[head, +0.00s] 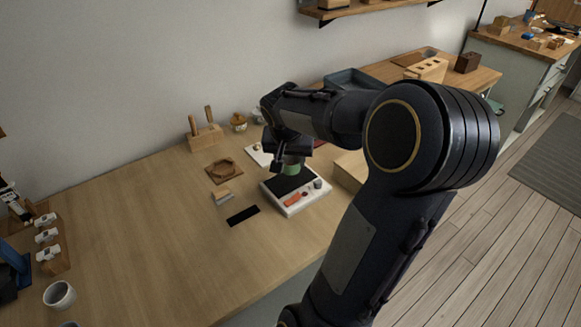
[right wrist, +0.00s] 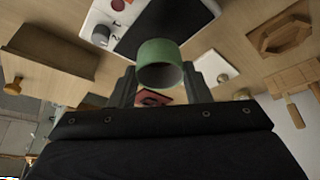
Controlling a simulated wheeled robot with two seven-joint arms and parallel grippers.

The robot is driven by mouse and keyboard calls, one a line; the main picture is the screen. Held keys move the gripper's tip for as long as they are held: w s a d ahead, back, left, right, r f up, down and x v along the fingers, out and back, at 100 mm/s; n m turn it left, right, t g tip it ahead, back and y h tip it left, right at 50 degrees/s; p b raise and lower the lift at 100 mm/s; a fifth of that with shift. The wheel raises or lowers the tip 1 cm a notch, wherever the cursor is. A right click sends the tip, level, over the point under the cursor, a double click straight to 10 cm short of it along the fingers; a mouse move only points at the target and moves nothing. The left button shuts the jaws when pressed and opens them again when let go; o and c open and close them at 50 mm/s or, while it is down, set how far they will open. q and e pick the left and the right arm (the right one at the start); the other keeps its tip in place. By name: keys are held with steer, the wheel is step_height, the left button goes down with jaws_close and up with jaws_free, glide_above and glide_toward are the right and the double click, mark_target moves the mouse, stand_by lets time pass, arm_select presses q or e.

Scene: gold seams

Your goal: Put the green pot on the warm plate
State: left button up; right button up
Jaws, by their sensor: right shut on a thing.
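The green pot (head: 292,168) is held between the fingers of my right gripper (head: 289,160). In the right wrist view the pot (right wrist: 160,52) shows as a round green cup between the two fingers, which are shut on it. The warm plate (head: 318,197) is a white box with a dark top, an orange-red part and a knob. In the head view the pot overlaps the far part of its dark top. The plate's dark surface (right wrist: 165,22) lies beyond the pot in the right wrist view. I cannot tell whether they touch. My left gripper is not in view.
A wooden block with upright handles (head: 205,137) and a wooden tray with a hexagonal rim (head: 223,170) stand left of the plate. A black strip (head: 243,215) lies in front. A wooden box (head: 350,169) is close on the right. The left tabletop is largely clear.

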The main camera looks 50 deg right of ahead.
mark_target(290, 168)
steer(key=shift+w+d+f, duration=0.1)
steer(key=shift+f, duration=0.8)
steer(key=shift+w+d+f, duration=0.1)
steer(key=shift+f, duration=0.8)
steer(key=shift+f, duration=0.1)
steer(key=shift+f+b, duration=0.15)
steer(key=shift+b, duration=0.25)
steer(key=o, duration=1)
steer(key=shift+c, duration=0.2)
